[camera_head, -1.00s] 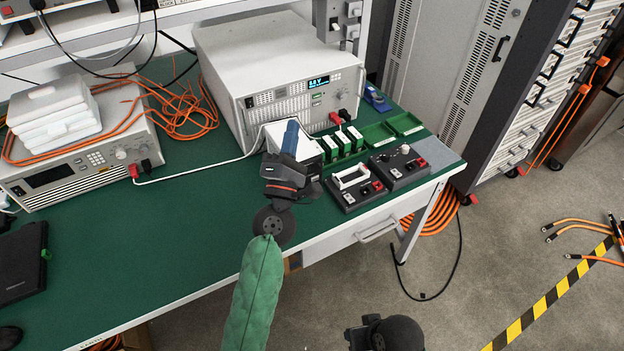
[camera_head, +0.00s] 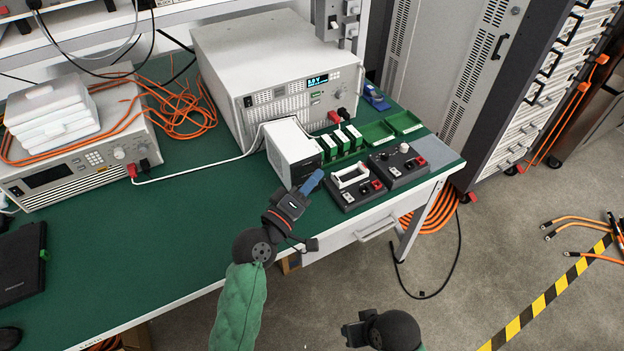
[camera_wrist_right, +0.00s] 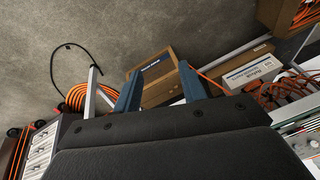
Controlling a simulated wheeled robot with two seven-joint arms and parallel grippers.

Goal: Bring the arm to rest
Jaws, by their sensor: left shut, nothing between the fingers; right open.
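My left arm comes up from the bottom in a green sleeve, and my left gripper (camera_head: 312,181) is shut and empty over the front of the green bench, left of the black test fixtures. My right gripper is low in front of the bench; the head view shows only its dark wrist part (camera_head: 386,330) at the bottom edge. In the right wrist view my right gripper (camera_wrist_right: 158,84) is open, with two blue fingers apart and nothing between them. The floor and a brown box show beyond them.
The green bench (camera_head: 150,235) carries a large power supply (camera_head: 275,70), a small white unit (camera_head: 292,152) and two black fixtures (camera_head: 355,186) close to my left gripper. A brown box (camera_wrist_right: 158,75) stands under the bench.

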